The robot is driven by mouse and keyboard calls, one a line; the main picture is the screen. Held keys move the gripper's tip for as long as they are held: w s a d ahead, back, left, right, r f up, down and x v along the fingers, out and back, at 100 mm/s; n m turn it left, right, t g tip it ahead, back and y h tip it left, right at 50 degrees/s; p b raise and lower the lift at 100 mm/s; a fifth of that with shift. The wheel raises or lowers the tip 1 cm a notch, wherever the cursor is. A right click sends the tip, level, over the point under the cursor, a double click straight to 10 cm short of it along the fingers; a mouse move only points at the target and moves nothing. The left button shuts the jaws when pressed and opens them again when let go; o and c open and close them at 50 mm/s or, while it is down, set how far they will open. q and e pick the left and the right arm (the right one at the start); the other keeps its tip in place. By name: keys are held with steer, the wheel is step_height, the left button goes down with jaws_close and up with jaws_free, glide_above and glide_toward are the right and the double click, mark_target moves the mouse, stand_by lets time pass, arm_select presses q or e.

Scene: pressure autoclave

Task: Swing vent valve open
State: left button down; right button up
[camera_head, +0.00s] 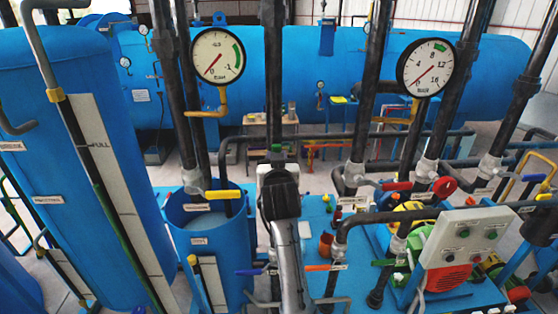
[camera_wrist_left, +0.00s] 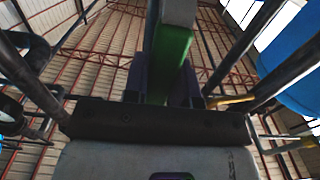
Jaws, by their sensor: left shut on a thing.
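A green valve handle (camera_head: 277,149) shows at the top of my left gripper (camera_head: 277,160) in the head view, in front of a dark vertical pipe. In the left wrist view, the green handle (camera_wrist_left: 173,62) stands between the two dark fingers of my left gripper (camera_wrist_left: 165,88), which is shut on it. A grey part of the valve continues above the handle there. The wrist and gripper body hide the lower part of the valve in the head view. No label on this handle can be read. My right gripper is not in view.
Two round gauges (camera_head: 217,56) (camera_head: 427,67) flank the dark pipes. Yellow (camera_head: 222,195) and red (camera_head: 397,186) valve levers are on either side of my left arm. A large blue tank (camera_head: 75,150) stands left, and a pump panel (camera_head: 465,237) stands right.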

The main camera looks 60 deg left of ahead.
arm_select(q)
steer(key=shift+s, duration=0.1)
steer(key=c, duration=0.9)
jaws_free()
steer(key=shift+s+d, duration=0.1)
steer(key=shift+d, duration=0.15)
steer(key=b+v, duration=0.2)
steer(key=v, duration=0.5)
